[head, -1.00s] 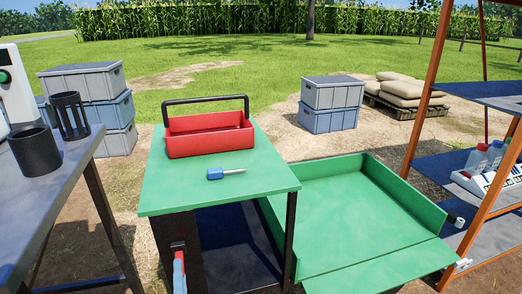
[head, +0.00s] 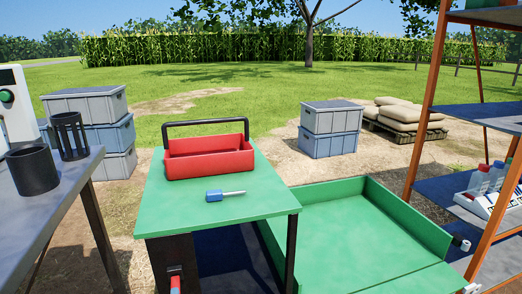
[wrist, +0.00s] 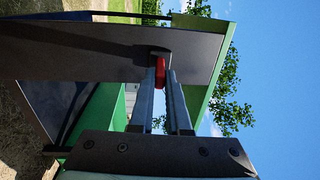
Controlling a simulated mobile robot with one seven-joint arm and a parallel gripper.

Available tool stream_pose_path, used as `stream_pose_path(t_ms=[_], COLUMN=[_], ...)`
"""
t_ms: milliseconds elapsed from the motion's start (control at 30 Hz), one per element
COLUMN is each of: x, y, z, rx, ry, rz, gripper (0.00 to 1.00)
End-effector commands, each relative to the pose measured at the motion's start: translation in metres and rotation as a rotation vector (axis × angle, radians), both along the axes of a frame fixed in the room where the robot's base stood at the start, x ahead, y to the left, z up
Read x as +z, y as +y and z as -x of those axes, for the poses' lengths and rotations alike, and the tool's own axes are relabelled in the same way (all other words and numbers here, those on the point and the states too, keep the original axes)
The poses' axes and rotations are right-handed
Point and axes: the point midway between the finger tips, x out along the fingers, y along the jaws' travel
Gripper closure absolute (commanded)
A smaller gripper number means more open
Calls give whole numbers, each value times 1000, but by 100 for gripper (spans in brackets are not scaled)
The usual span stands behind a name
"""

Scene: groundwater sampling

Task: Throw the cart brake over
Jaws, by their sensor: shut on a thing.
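The cart (head: 255,213) has a green top and dark side panels. The brake lever shows as a small red piece (head: 175,283) on its near dark panel, at the bottom edge of the head view. In the wrist view the red lever end (wrist: 161,75) sits between the two grey fingers of my gripper (wrist: 164,76), which is shut on it. The dark panel (wrist: 90,52) lies right behind it. The gripper cannot be made out clearly in the head view, and the lever's lower part is out of frame.
A red toolbox (head: 208,162) and a blue-handled screwdriver (head: 224,195) lie on the cart top. A grey table (head: 60,192) with black cups stands at left. A green tray (head: 365,235) and an orange-framed shelf (head: 425,95) are at right. Stacked crates (head: 330,130) stand behind.

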Motion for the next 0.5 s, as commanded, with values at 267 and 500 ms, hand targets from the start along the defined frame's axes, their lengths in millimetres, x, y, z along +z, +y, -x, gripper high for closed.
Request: stream_pose_path(t_ms=[267, 500], x=[-18, -26], y=[1, 1], z=[-3, -5], rx=[2, 3], ry=[-40, -76], rz=[-11, -21], gripper=[100, 100])
